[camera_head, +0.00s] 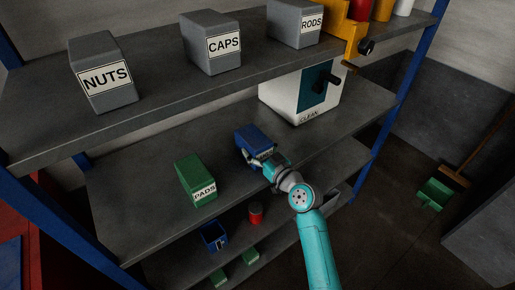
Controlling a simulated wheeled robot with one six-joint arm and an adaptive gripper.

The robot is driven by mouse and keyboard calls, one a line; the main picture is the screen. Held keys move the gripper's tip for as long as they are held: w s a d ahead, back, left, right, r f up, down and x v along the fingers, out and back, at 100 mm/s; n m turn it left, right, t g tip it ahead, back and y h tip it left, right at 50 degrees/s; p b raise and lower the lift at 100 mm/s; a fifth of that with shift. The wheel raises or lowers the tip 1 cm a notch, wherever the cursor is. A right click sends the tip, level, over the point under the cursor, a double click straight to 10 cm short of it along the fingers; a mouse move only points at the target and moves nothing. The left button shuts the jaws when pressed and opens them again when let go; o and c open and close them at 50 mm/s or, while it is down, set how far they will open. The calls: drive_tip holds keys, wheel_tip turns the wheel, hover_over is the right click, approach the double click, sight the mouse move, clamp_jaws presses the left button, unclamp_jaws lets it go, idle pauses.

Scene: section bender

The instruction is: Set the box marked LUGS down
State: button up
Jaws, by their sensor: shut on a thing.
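A blue box (253,139) is at the middle shelf (140,175), right of the green box marked PADS (196,180). My gripper (259,157) is shut on the blue box at its near side. The gripper covers most of the box's front label, so I cannot read LUGS on it. I cannot tell whether the underside of the box touches the shelf or is a little above it.
The upper shelf (150,100) holds grey boxes marked NUTS (104,75), CAPS (212,43) and RODS (296,22). A white machine marked CLEAN (291,101) stands behind right. The middle shelf is bare between PADS and the blue box. Lower shelves hold a blue bin (214,236) and red can (256,213).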

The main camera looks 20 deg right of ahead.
drive_tip(key=shift+f, duration=0.15)
drive_tip(key=o, duration=1.5)
drive_tip(key=v, duration=1.2)
drive_tip(key=shift+d, duration=0.1)
